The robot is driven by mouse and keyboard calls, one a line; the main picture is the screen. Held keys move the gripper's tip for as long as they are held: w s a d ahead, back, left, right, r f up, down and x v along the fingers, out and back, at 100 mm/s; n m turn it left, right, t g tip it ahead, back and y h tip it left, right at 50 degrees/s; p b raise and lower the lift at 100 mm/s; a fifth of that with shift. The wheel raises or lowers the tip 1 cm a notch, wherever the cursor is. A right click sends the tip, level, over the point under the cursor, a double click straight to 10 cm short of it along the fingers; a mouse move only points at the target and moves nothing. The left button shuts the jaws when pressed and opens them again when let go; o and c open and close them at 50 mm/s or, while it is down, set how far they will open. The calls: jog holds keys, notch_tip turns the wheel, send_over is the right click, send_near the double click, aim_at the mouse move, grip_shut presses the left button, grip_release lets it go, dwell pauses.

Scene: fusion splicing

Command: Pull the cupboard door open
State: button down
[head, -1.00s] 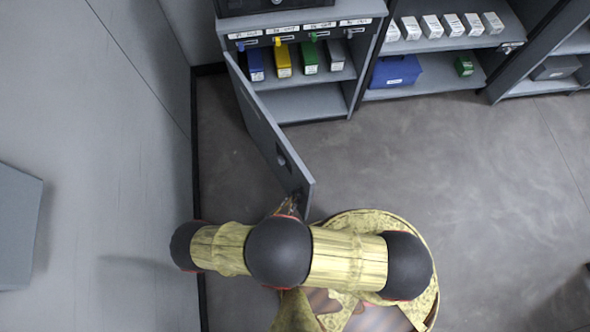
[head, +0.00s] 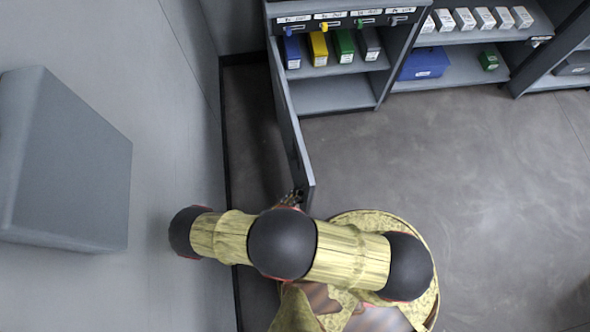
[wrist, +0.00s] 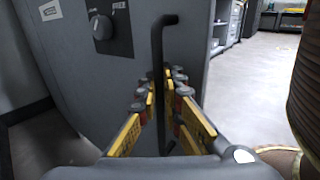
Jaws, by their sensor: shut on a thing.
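The cupboard door (head: 292,130) is grey and stands swung wide open, seen nearly edge-on in the head view. In the wrist view its face (wrist: 70,50) carries a black plate with a round knob (wrist: 101,27). A black upright bar handle (wrist: 158,60) stands out from the door near its edge. My gripper (wrist: 163,92) is around the handle, with yellow-and-black fingers on both sides, and is shut on it. In the head view my arm mostly hides the gripper at the door's free end. The cupboard (head: 270,40) shows its open inside.
Blue, yellow, green and grey boxes (head: 331,48) stand on the cupboard's shelf. Open shelves with white boxes and a blue case (head: 424,63) are to the right. A wall and a grey block (head: 65,160) are at left. The floor (head: 450,180) at right is clear.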

aim_at(296, 189)
jog(key=shift+s+d, duration=0.1)
jog(key=shift+d, duration=0.05)
jog(key=c, duration=2.3)
grip_release()
notch_tip(296, 189, up, 10)
jog(key=shift+r, duration=0.25)
notch_tip(296, 189, down, 5)
jog(key=g+y, duration=0.1)
jog(key=g, duration=0.1)
jog(key=a+b, duration=0.1)
jog(key=a, duration=0.8)
jog(key=shift+s+a+f, duration=0.2)
jog(key=shift+s+a, duration=0.05)
jog(key=shift+s, duration=0.05)
jog(key=shift+r, duration=0.1)
